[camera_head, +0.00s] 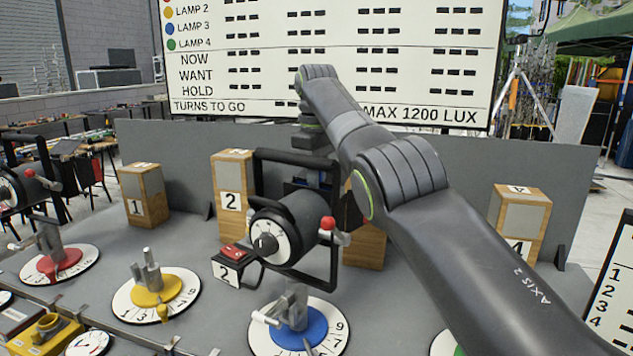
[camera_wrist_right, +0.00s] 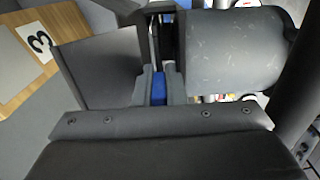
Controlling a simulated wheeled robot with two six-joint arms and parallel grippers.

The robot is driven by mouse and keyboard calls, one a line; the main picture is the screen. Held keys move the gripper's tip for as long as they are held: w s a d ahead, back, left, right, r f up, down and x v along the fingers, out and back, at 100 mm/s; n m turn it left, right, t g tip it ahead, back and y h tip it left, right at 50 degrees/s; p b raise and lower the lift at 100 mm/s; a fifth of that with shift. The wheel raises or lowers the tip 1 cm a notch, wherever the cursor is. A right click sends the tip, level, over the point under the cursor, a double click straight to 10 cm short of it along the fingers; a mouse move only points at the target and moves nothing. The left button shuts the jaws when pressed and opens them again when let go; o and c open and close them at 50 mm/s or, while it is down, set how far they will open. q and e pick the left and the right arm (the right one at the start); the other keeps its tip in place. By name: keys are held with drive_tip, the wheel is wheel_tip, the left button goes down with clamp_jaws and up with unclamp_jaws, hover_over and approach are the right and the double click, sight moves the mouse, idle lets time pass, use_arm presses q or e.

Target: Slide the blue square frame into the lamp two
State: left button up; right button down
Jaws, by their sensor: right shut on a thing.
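Lamp two is a dark grey cylindrical lamp (camera_head: 297,217) with a dial and red knob, held in a black yoke above a blue-centred numbered disc. A small box marked 2 (camera_head: 228,272) stands beside it. In the right wrist view the lamp's housing (camera_wrist_right: 235,50) fills the upper right. My right gripper (camera_wrist_right: 158,88) is shut on the blue square frame (camera_wrist_right: 158,92), of which only a small blue part shows between the fingers. In the head view my right arm reaches behind the lamp, and the lamp and yoke hide most of the gripper. My left gripper is out of view.
Wooden blocks with grey faces stand along the back, marked 1 (camera_head: 135,208), 2 (camera_head: 231,200) and 4 (camera_head: 518,222). A yellow-centred disc (camera_head: 185,285) with an empty post stands left of the lamp. Another lamp (camera_head: 15,187) is at far left.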

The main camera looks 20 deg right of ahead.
drive_tip(key=shift+f, duration=0.2)
drive_tip(key=c, duration=1.4)
unclamp_jaws()
drive_tip(key=shift+c, duration=1.2)
drive_tip(key=shift+r, duration=0.1)
